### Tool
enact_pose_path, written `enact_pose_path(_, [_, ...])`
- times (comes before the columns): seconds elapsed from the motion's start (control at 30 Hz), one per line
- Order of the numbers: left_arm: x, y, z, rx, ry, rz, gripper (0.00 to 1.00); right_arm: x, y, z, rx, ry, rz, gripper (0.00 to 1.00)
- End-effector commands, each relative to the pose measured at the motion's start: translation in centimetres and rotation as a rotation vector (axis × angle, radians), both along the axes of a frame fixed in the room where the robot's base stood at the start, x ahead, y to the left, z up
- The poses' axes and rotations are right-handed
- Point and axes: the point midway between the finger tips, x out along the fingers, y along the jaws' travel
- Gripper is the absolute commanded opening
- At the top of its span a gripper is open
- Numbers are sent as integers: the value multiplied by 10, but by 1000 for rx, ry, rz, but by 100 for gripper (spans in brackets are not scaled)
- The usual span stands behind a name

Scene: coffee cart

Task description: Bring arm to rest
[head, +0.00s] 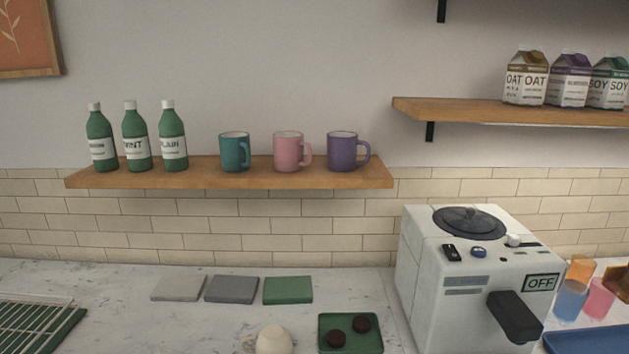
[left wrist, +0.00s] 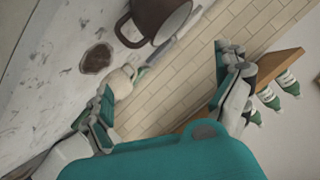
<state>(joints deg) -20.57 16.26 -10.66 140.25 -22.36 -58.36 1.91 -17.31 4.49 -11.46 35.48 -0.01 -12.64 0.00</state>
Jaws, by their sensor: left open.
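My left gripper (left wrist: 165,78) shows in the left wrist view with its two fingers spread wide apart. Nothing is held between the fingers; the tiled wall shows through the gap. Beyond one finger are a cream rounded object (left wrist: 124,82) and a brown mug (left wrist: 160,18), cut by the frame's top edge. Whether the finger touches the cream object I cannot tell. In the head view neither arm nor gripper shows. A cream rounded top (head: 273,340) is at the bottom edge there.
A wooden shelf (head: 240,180) holds green bottles (head: 136,140) and mugs (head: 288,152). A white machine (head: 425,260) reading OFF stands right. Folded cloths (head: 231,290), a green tray (head: 352,345) with dark discs and a wire rack (head: 40,318) lie on the counter. A brown patch (left wrist: 97,58) is near the mug.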

Motion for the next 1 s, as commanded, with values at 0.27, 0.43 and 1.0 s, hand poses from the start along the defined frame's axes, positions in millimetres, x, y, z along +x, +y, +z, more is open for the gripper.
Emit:
enact_pose_path(0.27, [-102,-20,-106,-246,528,100,100,2,0,0,0,-3,0,100])
enact_pose_path(0.43, [-158,-38,-134,-343,762,115,100,2,0,0,0,-3,0,100])
enact_pose_path(1.0, [-167,-46,-394,-345,907,123,100,3,-2,-45,-2,-6,1,100])
